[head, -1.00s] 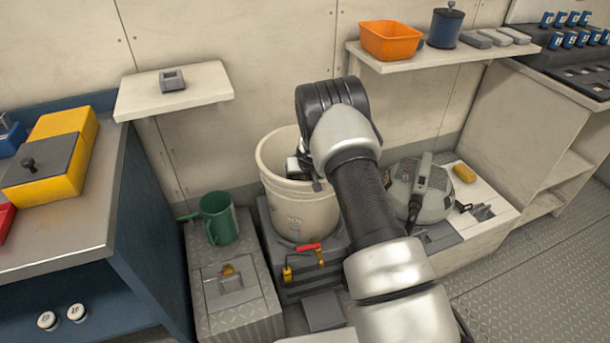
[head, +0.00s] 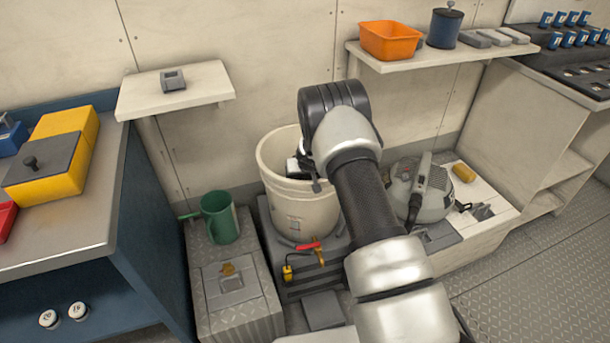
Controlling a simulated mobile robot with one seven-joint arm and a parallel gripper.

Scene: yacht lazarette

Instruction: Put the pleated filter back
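My gripper (head: 303,172) is at the mouth of a large cream bucket (head: 302,212), over its inside. My wrist and arm cover the bucket's right side, and the fingertips are mostly hidden, so I cannot see whether they are open or hold anything. A small white patch shows beside the gripper inside the rim; I cannot tell what it is. I cannot make out a pleated filter for certain in this view. A dark blue cylinder with a knobbed top (head: 445,27) stands on the right wall shelf (head: 400,63).
The bucket stands on a grey box (head: 312,285) with red and yellow handles. A green jug (head: 219,217) is to its left; a grey round machine (head: 422,188) is to its right. An orange bin (head: 390,40) sits on the right shelf. The left wall shelf (head: 205,88) is mostly bare.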

